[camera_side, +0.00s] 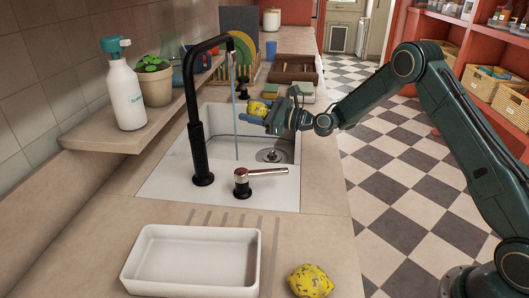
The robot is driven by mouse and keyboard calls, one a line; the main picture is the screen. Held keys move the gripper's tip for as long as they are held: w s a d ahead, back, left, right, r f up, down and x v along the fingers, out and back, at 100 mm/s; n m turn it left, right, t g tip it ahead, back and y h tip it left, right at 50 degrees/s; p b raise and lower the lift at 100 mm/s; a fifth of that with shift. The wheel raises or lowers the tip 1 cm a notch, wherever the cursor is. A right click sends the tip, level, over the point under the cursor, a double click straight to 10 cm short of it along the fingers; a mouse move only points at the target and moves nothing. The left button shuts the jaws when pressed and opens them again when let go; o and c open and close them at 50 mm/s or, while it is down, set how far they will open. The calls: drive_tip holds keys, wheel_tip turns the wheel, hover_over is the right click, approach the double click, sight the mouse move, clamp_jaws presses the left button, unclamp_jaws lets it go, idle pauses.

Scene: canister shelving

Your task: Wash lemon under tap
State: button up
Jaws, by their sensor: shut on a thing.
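My gripper (268,118) is shut on a yellow lemon (259,108) and holds it above the white sink (215,174), at its far right side. A black tap (193,112) arches over the sink. A thin stream of water (235,120) falls from its spout into the basin. The held lemon is just right of the stream; I cannot tell whether the water touches it. A second lemon (310,281), yellow with dark specks, lies on the counter at the front. Part of the held lemon is hidden by the gripper.
An empty white tray (143,262) stands on the front counter, left of the second lemon. The tap's lever (262,172) sticks out at the sink's near edge. A soap bottle (124,92) and a potted plant (154,82) stand on the left ledge. A dish rack with plates (242,55) is behind.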

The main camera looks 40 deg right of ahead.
drive_tip(key=w+f, duration=0.1)
drive_tip(key=w, duration=0.8)
drive_tip(key=shift+a+f, duration=0.2)
drive_tip(key=shift+f, duration=0.2)
drive_tip(key=shift+w, duration=0.15)
drive_tip(key=shift+d, duration=0.6)
idle(0.9)
drive_tip(key=shift+a, duration=0.6)
drive_tip(key=shift+d, duration=0.6)
idle(0.7)
drive_tip(key=shift+s+d, duration=0.2)
drive_tip(key=shift+s, duration=3.8)
drive_tip(key=shift+s+r, duration=0.1)
